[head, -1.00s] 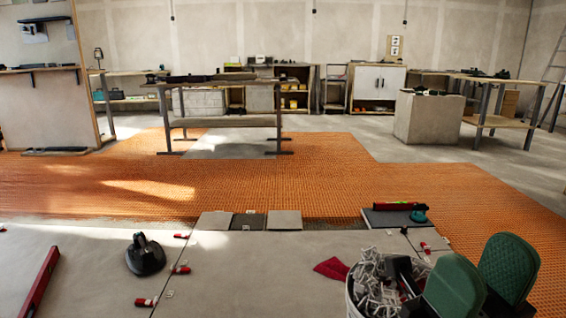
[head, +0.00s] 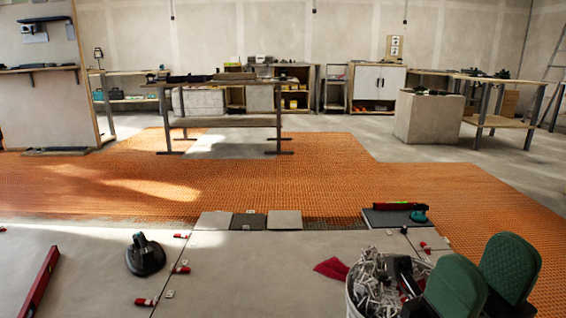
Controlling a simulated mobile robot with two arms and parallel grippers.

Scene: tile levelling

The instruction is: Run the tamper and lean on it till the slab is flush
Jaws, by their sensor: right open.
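A black tool with a round base and an upright handle, which looks like the tamper (head: 145,258), stands on the big grey slab (head: 95,245) at left. A smaller dark-edged slab (head: 385,222) lies at the back right by the orange mat; a red level (head: 394,206) and a teal round-based tool (head: 418,215) are on it. My right gripper (head: 405,277) seems to be the dark shape over the bucket at lower right, with its jaws open and far from the tamper; its tips are hard to make out. My left gripper is out of view.
A bucket (head: 352,300) full of pale clips stands at lower right, with a dark red cloth (head: 331,268) beside it. Red wedges (head: 145,302) line the slab joints. A long red bar (head: 42,278) lies at far left.

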